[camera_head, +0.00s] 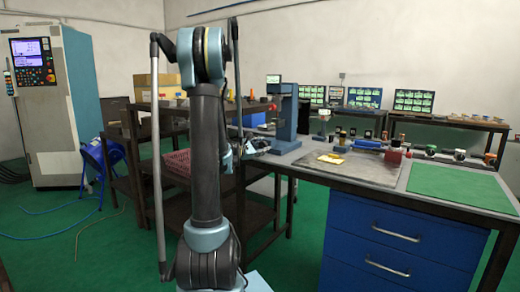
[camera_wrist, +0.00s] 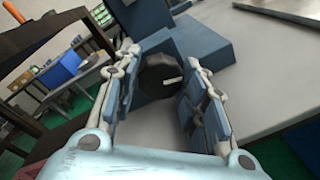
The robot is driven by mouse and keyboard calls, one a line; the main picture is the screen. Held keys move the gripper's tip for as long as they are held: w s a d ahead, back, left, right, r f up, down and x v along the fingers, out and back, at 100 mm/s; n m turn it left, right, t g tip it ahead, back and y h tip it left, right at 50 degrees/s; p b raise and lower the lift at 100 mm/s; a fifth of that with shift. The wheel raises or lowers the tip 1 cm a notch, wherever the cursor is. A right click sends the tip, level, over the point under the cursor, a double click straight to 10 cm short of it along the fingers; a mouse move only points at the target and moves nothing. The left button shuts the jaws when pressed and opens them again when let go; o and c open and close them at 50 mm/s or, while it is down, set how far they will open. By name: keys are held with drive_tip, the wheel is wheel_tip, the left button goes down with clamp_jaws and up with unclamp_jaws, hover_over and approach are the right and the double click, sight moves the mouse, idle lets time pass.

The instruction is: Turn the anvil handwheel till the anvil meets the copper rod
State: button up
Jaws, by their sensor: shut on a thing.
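The handwheel (camera_wrist: 155,74) is a dark, round, faceted knob with a pale mark on its face, in the middle of the wrist view. It sits at the blue-grey bench machine (camera_wrist: 205,47). My gripper (camera_wrist: 162,66) is shut on the handwheel, one finger on each side of it. In the head view the machine (camera_head: 285,112) stands upright at the left end of the workbench, and my gripper (camera_head: 257,147) reaches its left side. The handwheel is too small and covered to make out there. I cannot make out the copper rod or the anvil face in either view.
The workbench (camera_head: 392,168) has a grey plate with yellow pieces, a red-and-blue device (camera_head: 394,157) and a green mat (camera_head: 455,186). Blue drawers (camera_head: 390,245) stand below. Dark shelving with a red basket (camera_head: 178,163) is behind my arm.

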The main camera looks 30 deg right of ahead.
idle(0.3)
drive_tip(key=o, duration=1.1)
drive_tip(key=shift+f, duration=0.1)
drive_tip(key=shift+c, duration=0.2)
drive_tip(key=n, duration=0.5)
drive_tip(key=shift+w+h, duration=0.1)
drive_tip(key=shift+h, duration=0.2)
drive_tip(key=n, duration=0.5)
drive_tip(key=shift+w+n, duration=0.1)
drive_tip(key=shift+n, duration=0.2)
drive_tip(key=v, duration=1.7)
drive_tip(key=s+a+f+m+g+y, duration=0.2)
drive_tip(key=s+a+f+m+y, duration=0.5)
drive_tip(key=s+m, duration=0.4)
drive_tip(key=shift+a+f+m, duration=0.4)
drive_tip(key=shift+a+f, duration=0.15)
drive_tip(key=shift+a, duration=0.6)
